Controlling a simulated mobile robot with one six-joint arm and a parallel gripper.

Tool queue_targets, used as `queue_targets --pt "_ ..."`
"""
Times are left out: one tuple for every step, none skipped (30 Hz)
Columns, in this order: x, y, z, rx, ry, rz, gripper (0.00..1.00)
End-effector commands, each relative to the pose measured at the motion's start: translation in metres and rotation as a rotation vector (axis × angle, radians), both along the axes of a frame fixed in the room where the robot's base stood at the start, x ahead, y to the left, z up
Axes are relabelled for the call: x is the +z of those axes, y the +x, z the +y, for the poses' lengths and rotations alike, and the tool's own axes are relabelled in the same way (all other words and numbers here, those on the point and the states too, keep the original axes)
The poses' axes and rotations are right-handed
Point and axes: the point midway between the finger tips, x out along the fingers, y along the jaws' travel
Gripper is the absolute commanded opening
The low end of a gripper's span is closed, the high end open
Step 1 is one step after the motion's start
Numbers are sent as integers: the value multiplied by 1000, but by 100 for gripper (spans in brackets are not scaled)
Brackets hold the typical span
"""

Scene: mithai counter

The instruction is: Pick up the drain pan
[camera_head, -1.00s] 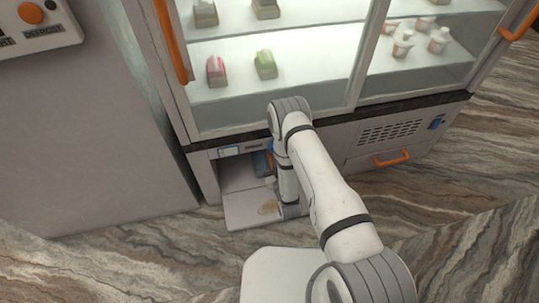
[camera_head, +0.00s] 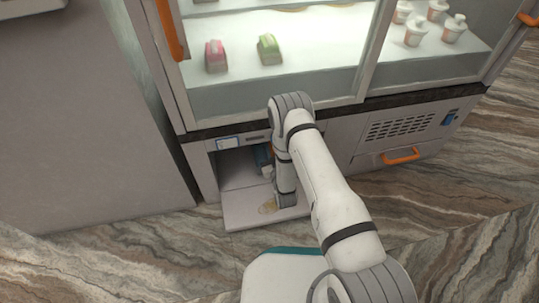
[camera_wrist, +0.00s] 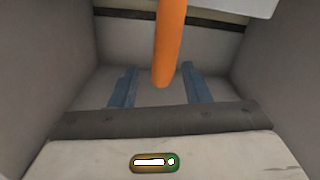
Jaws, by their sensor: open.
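I cannot clearly make out the drain pan. An orange bar (camera_wrist: 170,45), like a handle, hangs from the top of the wrist view, in front of the grey back wall of a compartment. A pale edge (camera_wrist: 235,6) beside it may be part of the pan. My gripper (camera_wrist: 158,78) is open and empty, with its two blue fingers apart. In that view the bar's end lies between the fingers, and I cannot tell how deep. In the head view, my wrist stands at the open lower compartment (camera_head: 234,168), with the gripper mostly hidden inside.
A lowered flap (camera_head: 240,215) with a yellowish stain (camera_head: 267,206) lies in front of the compartment. Grey compartment walls (camera_wrist: 60,70) flank the gripper closely. The glass display case above holds a pink sweet (camera_head: 215,56), a green one (camera_head: 268,49) and white cups (camera_head: 415,32).

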Motion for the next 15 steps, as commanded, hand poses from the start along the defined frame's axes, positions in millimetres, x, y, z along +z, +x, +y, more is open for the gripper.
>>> queue_targets --pt "-4 7 4 0 1 -4 43" --pt "-4 11 4 -1 1 -2 43" --pt "-3 16 5 0 1 -3 43" --pt "-2 19 6 0 1 -3 43" --pt "-2 21 7 -1 1 -2 43" --pt "-1 23 8 -1 0 -1 43" --pt "-1 24 8 -1 0 -1 43" --pt "-1 25 8 0 0 0 43" --pt "0 25 8 0 0 0 43" --pt "0 25 8 0 0 0 43" --pt "0 25 8 0 0 1 43" --pt "0 25 8 0 0 0 43" --pt "0 25 7 0 0 1 43" --pt "0 25 7 -1 0 1 41" --pt "0 25 7 -1 0 1 38"
